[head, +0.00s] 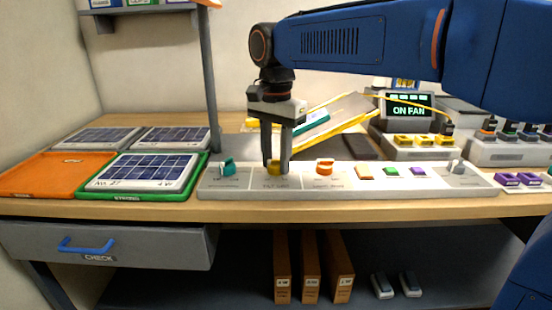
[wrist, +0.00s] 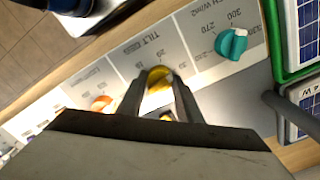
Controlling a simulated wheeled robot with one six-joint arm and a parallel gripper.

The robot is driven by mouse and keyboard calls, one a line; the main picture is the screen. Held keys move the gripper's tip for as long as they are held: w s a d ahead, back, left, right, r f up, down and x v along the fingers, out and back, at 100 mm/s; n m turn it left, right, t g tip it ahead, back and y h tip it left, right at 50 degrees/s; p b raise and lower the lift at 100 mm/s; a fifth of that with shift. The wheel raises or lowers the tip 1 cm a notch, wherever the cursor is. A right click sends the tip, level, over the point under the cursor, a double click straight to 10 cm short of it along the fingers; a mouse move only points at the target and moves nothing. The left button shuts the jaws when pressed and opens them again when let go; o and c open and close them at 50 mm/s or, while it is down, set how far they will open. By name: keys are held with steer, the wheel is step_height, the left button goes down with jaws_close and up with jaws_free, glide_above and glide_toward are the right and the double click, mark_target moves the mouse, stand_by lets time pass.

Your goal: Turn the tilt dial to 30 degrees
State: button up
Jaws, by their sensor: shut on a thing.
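The yellow tilt dial (head: 273,168) sits on the pale control panel (head: 393,186), between a teal knob (head: 228,167) and an orange knob (head: 325,167). My gripper (head: 277,165) reaches down from above with its fingers on either side of the dial. In the wrist view my gripper (wrist: 158,92) is shut on the yellow dial (wrist: 158,74), beside the printed word TILT. Small scale numbers show near the dial, but the fingers hide part of the scale. I cannot tell which number the dial points to.
A tilted panel with yellow edges (head: 342,117) stands behind the gripper. Orange (head: 38,178) and green (head: 140,197) trays lie at left, the green one holding a solar panel. A grey post (head: 210,80) rises near the teal knob. A display (head: 408,107) reads ON FAN.

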mark_target(276, 160)
steer(key=shift+m, duration=0.9)
steer(key=o, duration=1)
steer(key=shift+o, duration=0.2)
step_height(276, 160, up, 18)
steer(key=shift+f, duration=0.25)
steer(key=shift+s, duration=0.1)
